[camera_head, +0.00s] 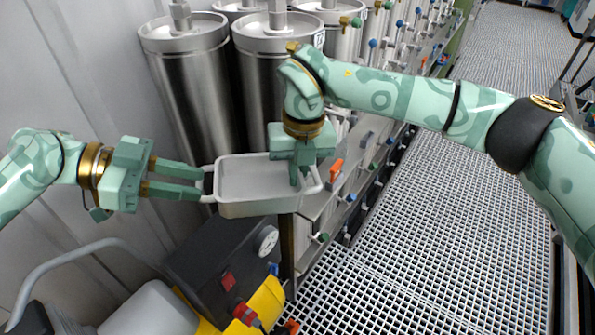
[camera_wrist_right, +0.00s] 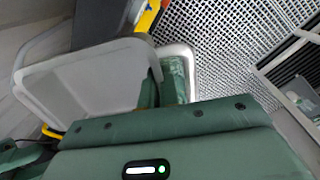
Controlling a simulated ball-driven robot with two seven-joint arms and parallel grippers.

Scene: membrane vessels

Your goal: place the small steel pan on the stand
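The small steel pan (camera_head: 255,186) is a shallow grey rectangular tray with a loop handle at each end. It appears level, in front of the steel cylinders. It also shows in the right wrist view (camera_wrist_right: 85,88). My left gripper (camera_head: 203,182) is at the left handle, its two fingers apart with a visible gap. My right gripper (camera_head: 299,180) points down at the right end. One finger is inside the pan and the other in the handle loop, with the pan's end wall between them. A dark post shows below the pan; I cannot tell whether it is the stand.
Several tall steel cylinders (camera_head: 190,80) stand behind the pan. A valve panel (camera_head: 365,150) with coloured handles runs along the right. Below is a black box with a gauge (camera_head: 215,265) and yellow parts (camera_head: 265,300). Grated floor (camera_head: 430,240) lies open at right.

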